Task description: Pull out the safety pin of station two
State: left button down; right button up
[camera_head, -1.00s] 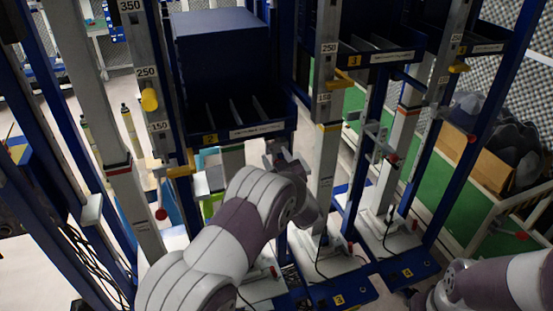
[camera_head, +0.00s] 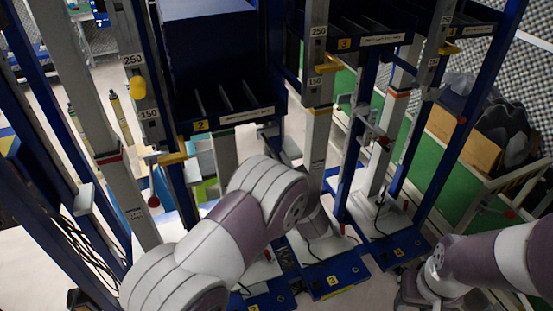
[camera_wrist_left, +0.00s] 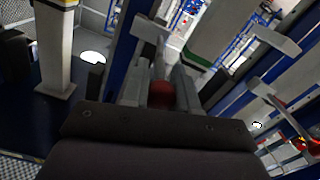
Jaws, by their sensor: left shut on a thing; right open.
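Station two's tray (camera_head: 233,116), dark blue with a yellow "2" label, is left of centre in the head view. My left arm reaches across below it, and its wrist hides the fingers there. In the left wrist view my left gripper (camera_wrist_left: 160,92) is shut on a red ball-shaped knob (camera_wrist_left: 161,95), seemingly the pin's end. My right gripper (camera_head: 412,287) is low at the right in the head view, empty, partly shown and away from the stations.
A grey column (camera_head: 318,130) stands right of my left wrist. Another column (camera_head: 140,85) with a yellow knob (camera_head: 138,87) stands left of the tray. Another red-ended rod (camera_head: 153,201) is at left. Blue bases with number labels (camera_head: 333,281) cover the floor in front.

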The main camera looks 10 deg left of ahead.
pick_arm(q)
jog(key=c, duration=1)
grip_release()
jog(key=shift+o, duration=0.7)
jog(key=shift+s+d, duration=0.15)
jog(key=shift+s, duration=0.05)
jog(key=b+v, duration=0.2)
jog(key=v, duration=1)
jog(key=shift+s+d, duration=0.2)
jog(key=shift+s, duration=0.1)
